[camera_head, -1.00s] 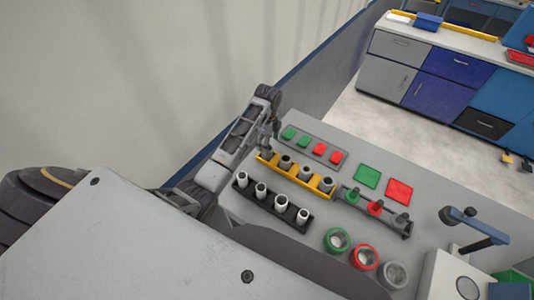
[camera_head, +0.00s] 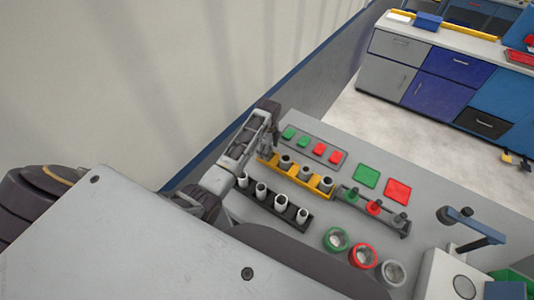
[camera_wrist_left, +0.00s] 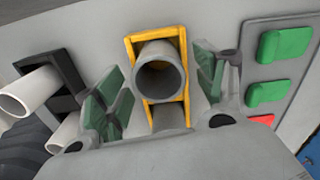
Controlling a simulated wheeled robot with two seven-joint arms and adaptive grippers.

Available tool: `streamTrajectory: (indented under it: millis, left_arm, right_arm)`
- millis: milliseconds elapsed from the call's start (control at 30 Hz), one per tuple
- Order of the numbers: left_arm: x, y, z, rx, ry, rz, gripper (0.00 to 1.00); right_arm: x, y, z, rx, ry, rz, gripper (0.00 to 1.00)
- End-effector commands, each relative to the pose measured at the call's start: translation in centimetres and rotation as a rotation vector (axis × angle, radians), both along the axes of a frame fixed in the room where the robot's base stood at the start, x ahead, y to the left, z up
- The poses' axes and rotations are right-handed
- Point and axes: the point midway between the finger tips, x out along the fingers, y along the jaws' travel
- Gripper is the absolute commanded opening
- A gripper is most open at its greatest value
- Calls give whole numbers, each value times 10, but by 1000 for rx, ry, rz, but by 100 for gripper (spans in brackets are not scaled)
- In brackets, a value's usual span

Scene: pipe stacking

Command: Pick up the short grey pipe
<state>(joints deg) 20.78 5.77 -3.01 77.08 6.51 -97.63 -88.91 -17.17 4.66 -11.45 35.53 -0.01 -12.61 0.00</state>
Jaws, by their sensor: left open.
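Short grey pipes (camera_head: 305,170) stand upright in a yellow rack (camera_head: 296,176) on the grey table. The rack's end pipe is mostly hidden by my left gripper (camera_head: 266,150) in the head view. In the left wrist view, that grey pipe (camera_wrist_left: 160,72) stands in the yellow rack (camera_wrist_left: 128,45), its open end facing the camera. My left gripper (camera_wrist_left: 158,92) is open, with one green-padded finger on each side of the pipe and a visible gap on both sides. Part of another grey pipe (camera_wrist_left: 169,117) shows below it. My right gripper is in neither view.
A black rack (camera_head: 270,203) of white pipes (camera_head: 281,201) stands close beside the yellow one. Green and red buttons (camera_head: 319,149) line the far side. A grey holder (camera_head: 375,211) and several round rings (camera_head: 363,256) lie right. A blue-handled device (camera_head: 470,225) stands farther right.

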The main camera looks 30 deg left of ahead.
Motion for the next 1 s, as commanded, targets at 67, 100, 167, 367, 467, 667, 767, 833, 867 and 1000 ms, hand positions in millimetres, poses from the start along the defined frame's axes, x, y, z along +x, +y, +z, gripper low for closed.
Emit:
streamTrajectory:
  millis: [67,100,167,367,467,667,767,833,867,1000]
  left_arm:
    - [0,0,0,0,0,0,70]
    - [0,0,0,0,0,0,70]
    - [0,0,0,0,0,0,70]
    - [0,0,0,0,0,0,60]
    - [0,0,0,0,0,0,47]
    - [0,0,0,0,0,0,22]
    - [0,0,0,0,0,0,20]
    - [0,0,0,0,0,0,20]
    - [0,0,0,0,0,0,20]
    - [0,0,2,0,-1,0,20]
  right_arm:
    - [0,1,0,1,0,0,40]
    - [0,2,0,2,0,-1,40]
    - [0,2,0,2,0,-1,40]
    - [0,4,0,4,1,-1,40]
    - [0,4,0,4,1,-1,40]
    - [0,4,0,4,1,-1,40]
    - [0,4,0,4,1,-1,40]
    - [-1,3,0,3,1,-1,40]
    - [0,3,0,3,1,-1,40]
    - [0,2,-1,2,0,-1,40]
